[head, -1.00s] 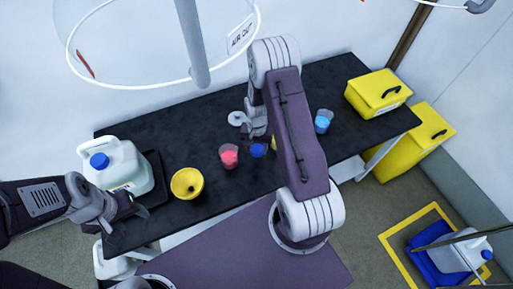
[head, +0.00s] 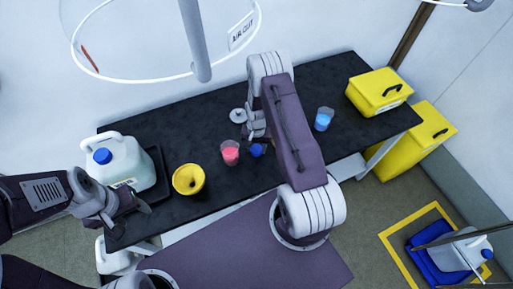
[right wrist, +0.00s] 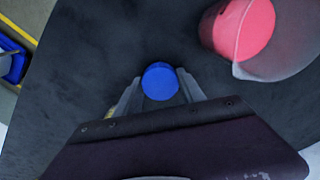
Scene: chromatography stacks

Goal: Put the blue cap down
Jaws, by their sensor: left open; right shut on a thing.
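The small round blue cap (head: 257,150) is over the black bench, just right of the beaker of pink liquid (head: 230,152). In the right wrist view the cap (right wrist: 160,81) sits between the two fingertips, flat blue face towards the camera. My right gripper (head: 256,139) is shut on it, partly hidden by my own arm. I cannot tell whether the cap touches the bench. My left gripper (head: 138,202) is open and empty at the bench's front left, near the white jug (head: 125,163), which has its own blue cap (head: 102,155).
A yellow funnel (head: 188,179) stands between jug and pink beaker. A beaker of blue liquid (head: 323,119) and a yellow box (head: 379,92) are on the right. A pale round item (head: 238,115) lies behind my right gripper. The black bench (head: 212,118) has clear room at the back.

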